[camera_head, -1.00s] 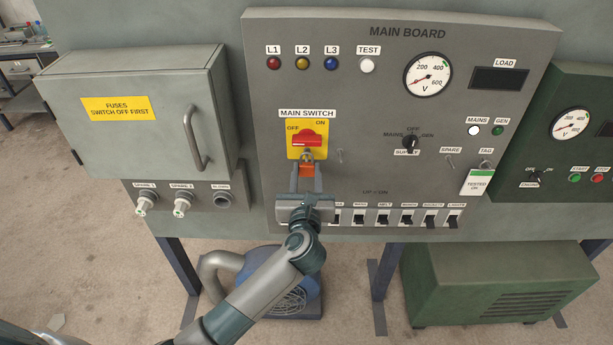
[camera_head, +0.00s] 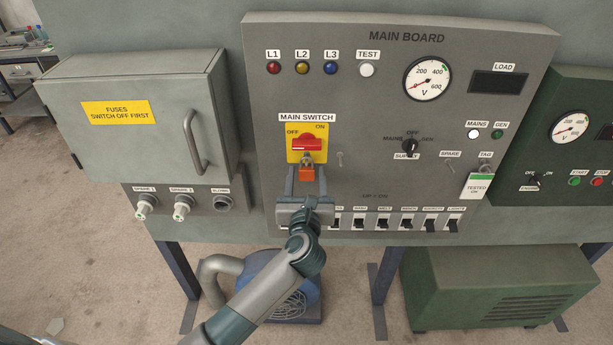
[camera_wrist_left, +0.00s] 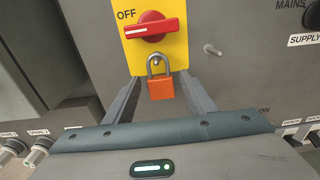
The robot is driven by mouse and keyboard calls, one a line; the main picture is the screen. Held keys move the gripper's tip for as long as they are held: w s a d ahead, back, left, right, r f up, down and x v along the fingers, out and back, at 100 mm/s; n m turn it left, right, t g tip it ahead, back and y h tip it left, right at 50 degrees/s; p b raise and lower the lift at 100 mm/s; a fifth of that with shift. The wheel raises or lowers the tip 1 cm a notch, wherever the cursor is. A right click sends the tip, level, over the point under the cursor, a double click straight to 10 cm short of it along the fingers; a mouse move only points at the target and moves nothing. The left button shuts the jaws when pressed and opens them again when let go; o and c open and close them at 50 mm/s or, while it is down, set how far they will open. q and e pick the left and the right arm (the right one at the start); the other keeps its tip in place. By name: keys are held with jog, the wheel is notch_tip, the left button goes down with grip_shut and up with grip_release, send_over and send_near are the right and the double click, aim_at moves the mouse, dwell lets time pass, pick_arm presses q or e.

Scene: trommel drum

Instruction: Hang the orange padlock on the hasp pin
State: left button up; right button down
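The orange padlock (camera_head: 307,174) hangs upright just below the red main switch handle (camera_head: 307,144) on its yellow plate. In the left wrist view the padlock (camera_wrist_left: 161,88) shows its grey shackle (camera_wrist_left: 158,64) pointing up, looped at the lower edge of the yellow plate. The shackle appears to be around the hasp pin, which is small and mostly hidden there. My left gripper (camera_head: 306,180) is open, one finger on each side of the padlock body with visible gaps. It also shows in the left wrist view (camera_wrist_left: 160,95). My right gripper is not in view.
A bare grey peg (camera_wrist_left: 212,50) sticks out of the board right of the switch. A row of black breaker switches (camera_head: 408,220) runs low on the board, right of my gripper. The fuse box (camera_head: 140,115) with its handle stands out at the left.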

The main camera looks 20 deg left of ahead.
pick_arm(q)
jog(key=shift+s, duration=0.15)
jog(key=shift+s+d+f+b, duration=0.1)
jog(key=shift+s+d+b, duration=0.15)
jog(key=shift+s, duration=0.35)
jog(key=b+v, duration=0.4)
jog(key=v, duration=1.1)
jog(key=shift+s+r+b, duration=0.2)
jog(key=shift+s+b, duration=0.2)
jog(key=shift+d, duration=0.1)
